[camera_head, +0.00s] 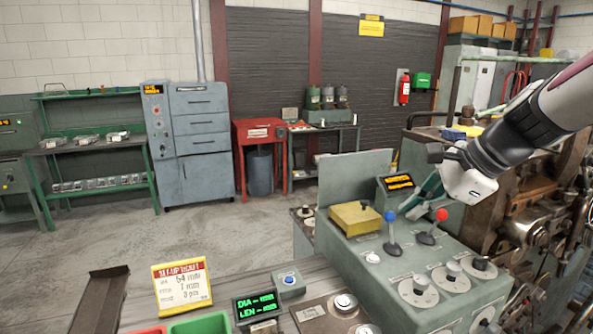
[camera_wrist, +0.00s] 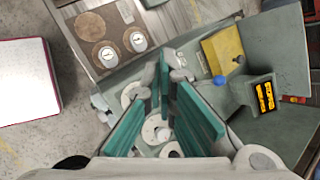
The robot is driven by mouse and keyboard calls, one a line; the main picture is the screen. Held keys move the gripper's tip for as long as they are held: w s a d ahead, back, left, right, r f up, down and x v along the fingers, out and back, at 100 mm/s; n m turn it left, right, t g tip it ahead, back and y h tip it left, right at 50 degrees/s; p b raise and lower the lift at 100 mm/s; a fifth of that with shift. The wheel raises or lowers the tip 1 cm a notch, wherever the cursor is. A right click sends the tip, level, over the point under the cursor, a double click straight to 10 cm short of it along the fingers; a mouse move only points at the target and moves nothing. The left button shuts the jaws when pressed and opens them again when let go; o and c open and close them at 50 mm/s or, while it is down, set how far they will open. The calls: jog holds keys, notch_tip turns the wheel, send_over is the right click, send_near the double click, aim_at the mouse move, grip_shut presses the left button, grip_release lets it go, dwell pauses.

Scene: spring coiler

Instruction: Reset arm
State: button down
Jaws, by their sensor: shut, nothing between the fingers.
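My gripper (camera_head: 430,192) is above the green control console (camera_head: 400,300), at the lower end of my arm, which comes in from the right. Its teal fingers are shut and empty, and they also show in the wrist view (camera_wrist: 166,95). In the head view the fingertips appear close to the red-knobbed lever (camera_head: 441,215); I cannot tell the exact gap. The blue-knobbed lever (camera_head: 390,216) stands to the left and shows in the wrist view (camera_wrist: 219,81). The red knob is not visible in the wrist view.
A yellow box (camera_head: 355,218) and a small orange-lit display (camera_head: 397,182) sit on the console. Several dials line its front. A set-up ticket (camera_head: 181,286) and a green-lit display (camera_head: 257,306) stand at the front left. Heavy machinery (camera_head: 530,215) is at the right. The floor beyond is clear.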

jog(key=s+a+f+n+h, duration=0.1)
jog(key=s+n+h, duration=0.1)
jog(key=s+n, duration=0.7)
jog(key=s+a+f+n+h, duration=0.1)
jog(key=s+a+n+h, duration=0.1)
jog(key=s+n, duration=0.7)
jog(key=s, duration=0.5)
jog(key=shift+s+a+f+n+h, duration=0.15)
jog(key=shift+n+h, duration=0.15)
jog(key=shift+h, duration=0.1)
